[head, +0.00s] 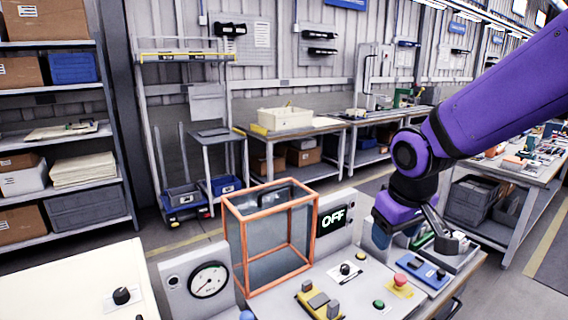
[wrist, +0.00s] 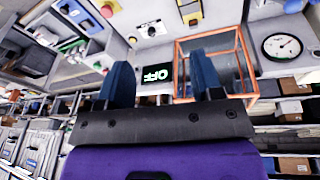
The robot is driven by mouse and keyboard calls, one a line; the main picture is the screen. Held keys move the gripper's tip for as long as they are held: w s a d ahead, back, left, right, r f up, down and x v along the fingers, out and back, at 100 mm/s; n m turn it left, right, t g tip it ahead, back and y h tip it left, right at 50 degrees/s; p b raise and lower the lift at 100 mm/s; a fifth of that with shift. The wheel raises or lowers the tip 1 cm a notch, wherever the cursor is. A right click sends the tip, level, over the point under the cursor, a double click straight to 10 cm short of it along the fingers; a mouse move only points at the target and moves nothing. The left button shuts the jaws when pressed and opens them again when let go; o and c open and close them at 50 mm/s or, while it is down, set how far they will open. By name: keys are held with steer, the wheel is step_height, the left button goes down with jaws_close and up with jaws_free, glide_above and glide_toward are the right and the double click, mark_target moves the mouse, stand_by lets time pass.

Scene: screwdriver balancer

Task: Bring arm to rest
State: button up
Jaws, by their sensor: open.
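My purple arm reaches in from the upper right in the head view and bends down over the right end of a control console (head: 345,300). In the wrist view my gripper (wrist: 162,82) has two blue fingers standing wide apart, with nothing between them. It is beside the OFF display (head: 332,219), which also shows upside down in the wrist view (wrist: 155,73). In the head view the fingers are partly hidden by the wrist.
An orange-framed clear box (head: 240,245) stands on the console, left of the display. A gauge (head: 208,280), a red button (head: 400,281) and a blue switch block (head: 424,270) are near. Shelves stand left, workbenches (head: 520,172) right; open floor lies behind.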

steer(key=s+d+r+m+t, duration=0.1)
steer(key=s+d+r+m, duration=0.1)
steer(key=s+d+r, duration=0.3)
steer(key=s+d+r+m+t, duration=0.1)
steer(key=s+d+r, duration=0.4)
steer(key=s, duration=0.5)
steer(key=shift+s+r+m, duration=0.35)
steer(key=shift+m, duration=0.35)
